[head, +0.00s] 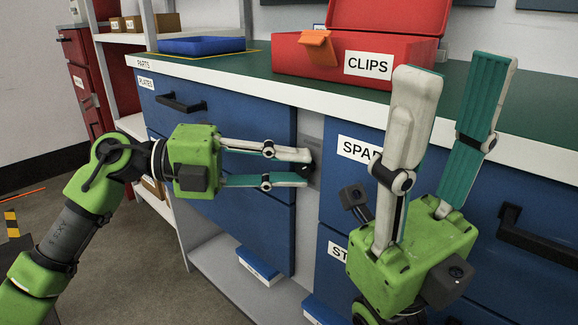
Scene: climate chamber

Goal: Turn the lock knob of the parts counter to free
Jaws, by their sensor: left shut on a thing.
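The parts counter (220,82) has a green top, a pale edge and blue drawers. Its lock knob (307,168) is a small dark piece on the grey strip between the two drawer columns, largely hidden by fingertips. My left gripper (308,169) reaches in from the left with its fingertips at the knob, one above and one below, and is shut on it. Which way the knob points cannot be told. My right gripper (455,85) is at the front right, fingers pointing up and wide apart, with nothing between them.
A red box labelled CLIPS (290,55) with its lid up and a blue tray (202,46) stand on the counter. Drawer handles (181,103) stick out. Shelves with small boxes (167,22) stand at the left. The floor at lower left is partly clear.

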